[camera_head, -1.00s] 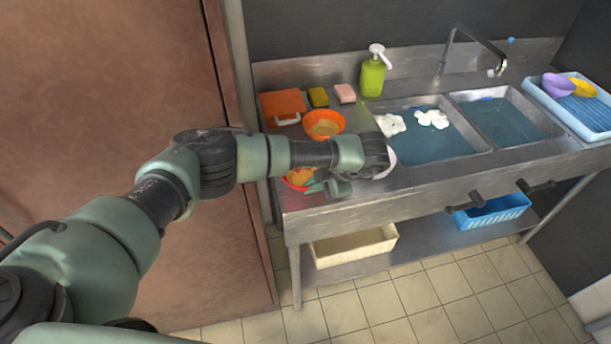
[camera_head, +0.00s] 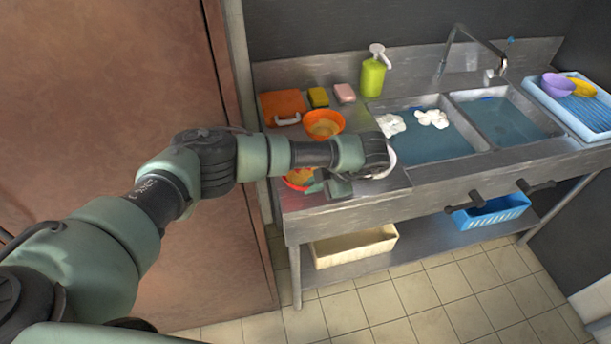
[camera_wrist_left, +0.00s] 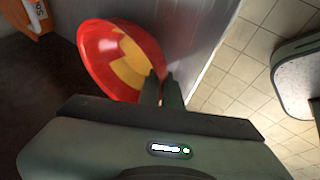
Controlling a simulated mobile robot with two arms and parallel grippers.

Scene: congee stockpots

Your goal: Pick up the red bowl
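The red bowl (camera_head: 298,180) with a yellow-orange inside is on the left part of the steel counter, near its front edge, partly hidden by my left arm. It shows more fully in the left wrist view (camera_wrist_left: 105,55). My left gripper (camera_head: 328,186) is at the bowl's right side. In the left wrist view its two fingers (camera_wrist_left: 161,88) are close together, one over the bowl's inside and one outside, with the rim between them. They look shut on the rim. My right gripper is not in view.
An orange bowl (camera_head: 323,124) stands just behind. Further back are an orange box (camera_head: 283,103), sponges (camera_head: 318,97) and a green soap bottle (camera_head: 372,76). A white curved rim (camera_head: 391,160) shows behind my wrist. Sink basins (camera_head: 430,140) lie to the right.

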